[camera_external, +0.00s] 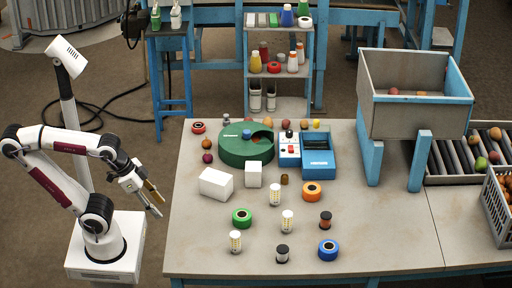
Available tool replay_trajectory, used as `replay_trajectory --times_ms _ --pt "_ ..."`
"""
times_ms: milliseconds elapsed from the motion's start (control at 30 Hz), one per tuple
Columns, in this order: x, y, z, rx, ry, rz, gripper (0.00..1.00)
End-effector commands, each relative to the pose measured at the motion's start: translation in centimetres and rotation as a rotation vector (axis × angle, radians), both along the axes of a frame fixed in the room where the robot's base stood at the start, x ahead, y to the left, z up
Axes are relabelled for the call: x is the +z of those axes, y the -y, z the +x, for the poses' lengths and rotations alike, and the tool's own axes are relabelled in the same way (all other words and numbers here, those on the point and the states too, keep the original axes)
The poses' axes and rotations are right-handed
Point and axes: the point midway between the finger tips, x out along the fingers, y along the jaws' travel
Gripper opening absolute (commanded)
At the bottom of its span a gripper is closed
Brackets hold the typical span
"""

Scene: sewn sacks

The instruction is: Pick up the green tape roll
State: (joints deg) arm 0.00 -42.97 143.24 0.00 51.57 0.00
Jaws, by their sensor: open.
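The green tape roll (242,218) lies flat on the table's front left part, with its dark centre facing up. My gripper (156,200) is open and empty. It hangs at the left edge of the table, well to the left of the green tape roll and apart from it. Nothing hides the roll.
The grey table (380,240) also holds a blue tape roll (328,250), an orange tape roll (312,191), white boxes (215,184), several small jars and spools, a green round device (245,150) and a blue machine (317,160). A large hopper (415,115) stands right. The front right is clear.

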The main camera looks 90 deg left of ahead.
Motion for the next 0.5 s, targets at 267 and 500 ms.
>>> replay_trajectory --times_ms 267,500 --pt "0.00 0.00 0.00 0.000 0.000 0.000 0.68" --pt "0.00 0.15 0.24 -0.002 0.003 -0.004 0.68"
